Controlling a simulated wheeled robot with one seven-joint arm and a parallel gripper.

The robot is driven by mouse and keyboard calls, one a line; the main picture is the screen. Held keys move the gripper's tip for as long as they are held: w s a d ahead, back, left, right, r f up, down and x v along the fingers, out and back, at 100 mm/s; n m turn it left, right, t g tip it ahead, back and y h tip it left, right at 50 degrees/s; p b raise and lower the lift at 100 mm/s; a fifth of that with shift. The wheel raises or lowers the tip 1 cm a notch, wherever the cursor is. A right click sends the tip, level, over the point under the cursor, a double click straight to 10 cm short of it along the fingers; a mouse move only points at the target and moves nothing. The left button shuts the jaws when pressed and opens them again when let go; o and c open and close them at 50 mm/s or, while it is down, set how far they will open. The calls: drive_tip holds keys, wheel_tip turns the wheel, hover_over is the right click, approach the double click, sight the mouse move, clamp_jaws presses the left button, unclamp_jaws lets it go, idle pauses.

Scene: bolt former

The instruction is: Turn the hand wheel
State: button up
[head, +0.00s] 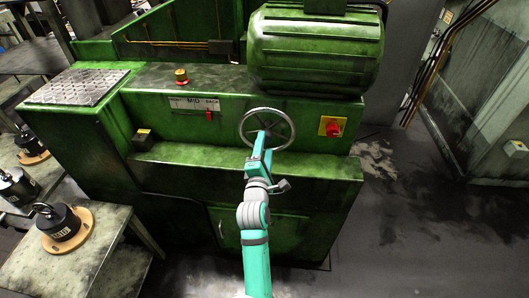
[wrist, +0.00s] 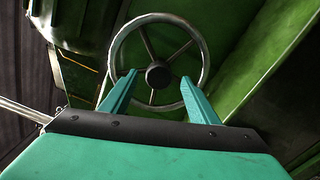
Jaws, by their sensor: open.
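The hand wheel (head: 268,115) is a grey metal ring with spokes on the front of the green machine. In the wrist view the wheel (wrist: 117,38) fills the upper middle, with a dark round hub (wrist: 158,75) and several thin spokes. My gripper (head: 264,137) reaches up to the wheel's lower part in the head view. In the wrist view my gripper (wrist: 158,78) is open, its two teal fingers apart on either side of the hub and overlapping the lower rim. I cannot tell whether the fingers touch the wheel.
A red switch on a yellow plate (head: 332,126) is right of the wheel. A green motor housing (head: 315,50) overhangs above. A labelled panel (head: 195,103) and a red-and-yellow button (head: 182,76) are left. Floor at right is clear.

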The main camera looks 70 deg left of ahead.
drive_tip(key=shift+v, duration=1)
drive_tip(key=shift+d, duration=0.1)
drive_tip(key=shift+w, duration=0.1)
idle(0.6)
drive_tip(key=shift+s, duration=0.2)
